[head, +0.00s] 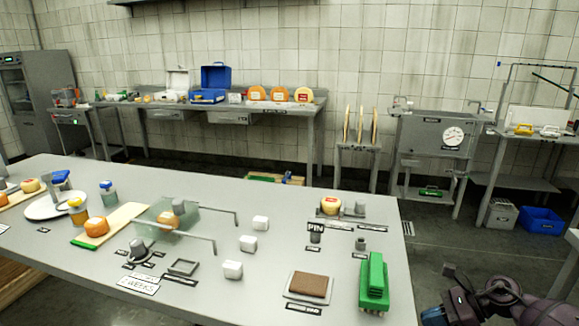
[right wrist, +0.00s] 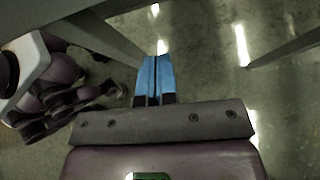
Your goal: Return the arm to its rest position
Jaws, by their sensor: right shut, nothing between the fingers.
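My right arm (head: 498,298) shows at the lower right of the head view, beside the table's right end and clear of the tabletop. My right gripper (head: 434,316) is at the bottom edge there, partly cut off. In the right wrist view its blue fingers (right wrist: 153,78) are pressed together with nothing between them. They are over the grey floor, with table legs and my purple arm links around. My left arm and gripper do not show.
The grey table (head: 205,302) holds cheese wheels, white cubes (head: 248,243), a brown block (head: 309,284) on a tray and a green tool (head: 374,283) near its right edge. The floor (head: 440,240) right of the table is open. Benches and a sink (head: 437,135) line the back wall.

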